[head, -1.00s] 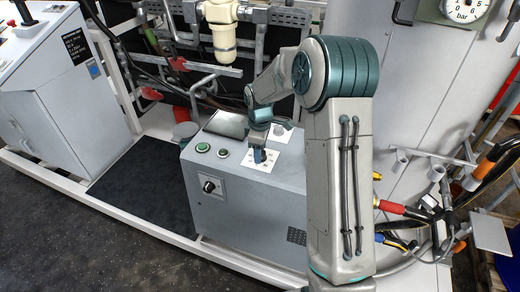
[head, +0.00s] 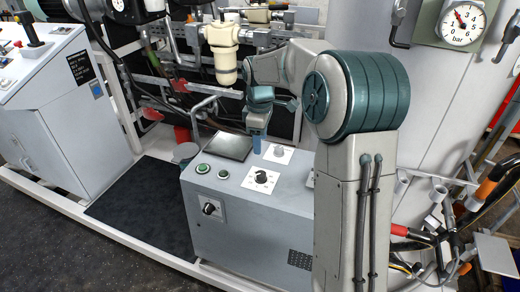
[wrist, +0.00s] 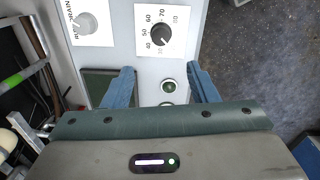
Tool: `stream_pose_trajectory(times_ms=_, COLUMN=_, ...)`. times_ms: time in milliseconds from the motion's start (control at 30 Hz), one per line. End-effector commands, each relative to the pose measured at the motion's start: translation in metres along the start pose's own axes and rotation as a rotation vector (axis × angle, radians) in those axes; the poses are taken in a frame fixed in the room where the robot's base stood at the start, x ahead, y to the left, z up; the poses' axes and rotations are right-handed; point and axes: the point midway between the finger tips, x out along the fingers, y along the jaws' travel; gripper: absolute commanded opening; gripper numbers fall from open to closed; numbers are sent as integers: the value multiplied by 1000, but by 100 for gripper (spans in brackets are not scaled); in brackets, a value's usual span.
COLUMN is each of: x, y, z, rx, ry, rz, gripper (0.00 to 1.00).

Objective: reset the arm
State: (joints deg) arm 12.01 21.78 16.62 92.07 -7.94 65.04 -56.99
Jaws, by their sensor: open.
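My gripper (head: 256,145) is above the back part of the grey control box (head: 243,218) in the head view, its blue fingers pointing down. In the wrist view its two blue fingers (wrist: 162,86) are spread apart with nothing between them. The black dial knob (head: 263,179) on its white scale plate stands clear of the fingers; it also shows in the wrist view (wrist: 161,36) with numbers around it. A second, grey knob (head: 279,151) sits behind it, and also shows in the wrist view (wrist: 86,22).
Two round buttons (head: 203,168) and a dark screen (head: 230,146) are on the box top. A cream filter housing (head: 224,60) and pipes hang close behind my gripper. A pressure gauge (head: 462,22) is on the tank at right. Cables and hoses lie at lower right.

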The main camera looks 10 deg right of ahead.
Motion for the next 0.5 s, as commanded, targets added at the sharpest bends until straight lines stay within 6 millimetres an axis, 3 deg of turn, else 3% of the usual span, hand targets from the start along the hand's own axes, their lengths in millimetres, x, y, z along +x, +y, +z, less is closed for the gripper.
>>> stream_pose_trajectory(times_ms=500, x=-8, y=-5, z=2, rx=15, ry=-2, rz=6, gripper=53)
